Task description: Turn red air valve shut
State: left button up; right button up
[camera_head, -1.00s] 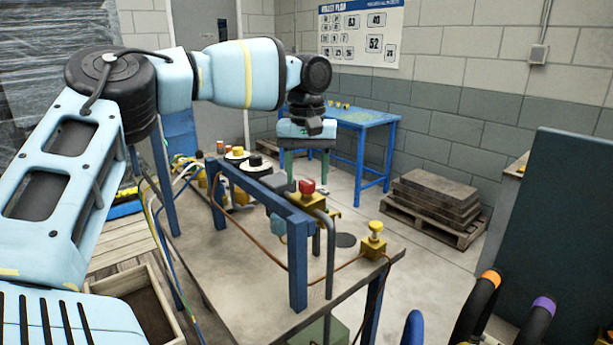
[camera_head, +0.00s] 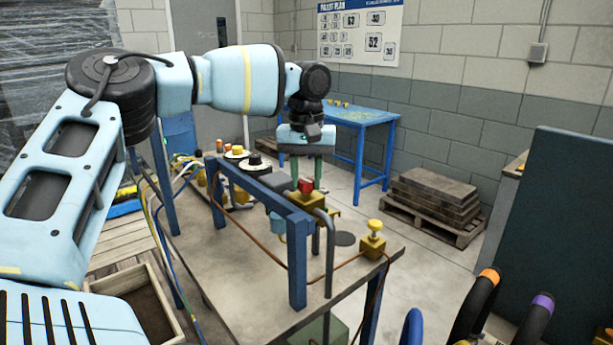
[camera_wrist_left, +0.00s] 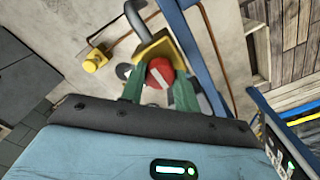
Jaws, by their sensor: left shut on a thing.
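The red air valve (camera_head: 306,184) is a red knob on a yellow block (camera_head: 303,200) at the blue frame on the bench. It also shows in the left wrist view (camera_wrist_left: 160,73), with a pale bar across its face. My left gripper (camera_head: 306,174) comes down over it from above. In the left wrist view its green fingers (camera_wrist_left: 159,88) stand on both sides of the red knob and are shut on it. The fingers hide part of the knob's sides. My right gripper is not in view.
A blue frame post (camera_head: 298,260) and a grey bent pipe (camera_head: 329,255) stand close in front of the valve. A yellow knob valve (camera_head: 374,240) sits at the bench's right corner. Black handles (camera_head: 478,305) with coloured rings stand at lower right.

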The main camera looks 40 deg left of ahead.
pick_arm(q)
jog(key=shift+m, duration=0.3)
jog(key=m, duration=0.3)
jog(key=shift+m, duration=0.4)
jog(key=m, duration=0.4)
jog(key=shift+m, duration=0.3)
jog(key=m, duration=0.8)
jog(key=shift+m, duration=0.6)
jog(key=o, duration=1)
jog(key=shift+c, duration=0.2)
